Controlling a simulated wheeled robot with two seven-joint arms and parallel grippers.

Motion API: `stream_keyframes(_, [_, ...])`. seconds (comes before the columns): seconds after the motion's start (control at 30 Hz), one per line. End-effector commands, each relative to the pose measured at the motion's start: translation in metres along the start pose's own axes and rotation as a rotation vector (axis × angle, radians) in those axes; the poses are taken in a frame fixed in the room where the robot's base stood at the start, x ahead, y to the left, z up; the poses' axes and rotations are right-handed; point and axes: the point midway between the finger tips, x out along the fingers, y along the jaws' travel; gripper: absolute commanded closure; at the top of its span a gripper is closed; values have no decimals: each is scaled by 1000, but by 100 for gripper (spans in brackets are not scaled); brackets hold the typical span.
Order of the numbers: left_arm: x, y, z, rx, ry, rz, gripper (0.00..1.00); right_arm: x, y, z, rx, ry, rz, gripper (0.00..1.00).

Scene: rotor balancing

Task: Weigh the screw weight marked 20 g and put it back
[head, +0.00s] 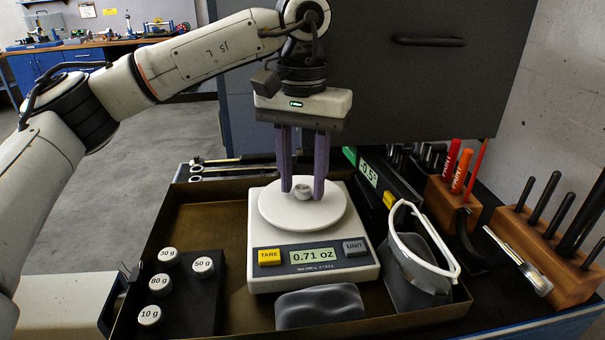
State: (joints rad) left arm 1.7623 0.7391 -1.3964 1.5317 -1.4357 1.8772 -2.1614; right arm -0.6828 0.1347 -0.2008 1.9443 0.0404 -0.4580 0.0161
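A small pale screw weight (302,191) stands on the round white pan (325,218) of the scale (362,274). Its label is too small to read surely. The scale display (315,256) reads 0.71 oz. My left gripper (304,194) points straight down over the pan, with its purple fingers on either side of the weight. Small gaps show between fingers and weight, so it looks open around it. A dark weight block (198,318) at the left holds weights marked 30 g (168,256), 50 g (203,267), 80 g (160,284) and 10 g (150,315). My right gripper is not in view.
A shallow brown tray (232,322) holds the scale and block. A grey rounded object (320,306) lies in front of the scale. White-framed glasses (421,245) on a stand, an angle gauge (369,174) and wooden tool blocks (546,262) crowd the right. Wrenches (215,172) lie behind.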

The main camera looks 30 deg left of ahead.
Motion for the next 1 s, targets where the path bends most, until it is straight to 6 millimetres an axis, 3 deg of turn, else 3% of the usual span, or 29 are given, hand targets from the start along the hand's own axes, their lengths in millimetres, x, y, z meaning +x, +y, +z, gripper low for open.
stream_keyframes(0.03, [0, 0, 0, 0, 0, 0, 67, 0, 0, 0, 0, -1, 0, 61])
stream_keyframes(0.23, [0, 0, 0, 0, 0, 0, 100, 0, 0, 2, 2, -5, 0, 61])
stream_keyframes(0.47, [-10, 0, 0, 0, 0, 1, 100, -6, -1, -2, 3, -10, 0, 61])
stream_keyframes(0.8, [-50, 0, 0, -1, -1, 0, 100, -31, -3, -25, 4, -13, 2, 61])
stream_keyframes(1.0, [-50, 0, 0, 0, -1, 0, 100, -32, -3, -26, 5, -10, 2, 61])
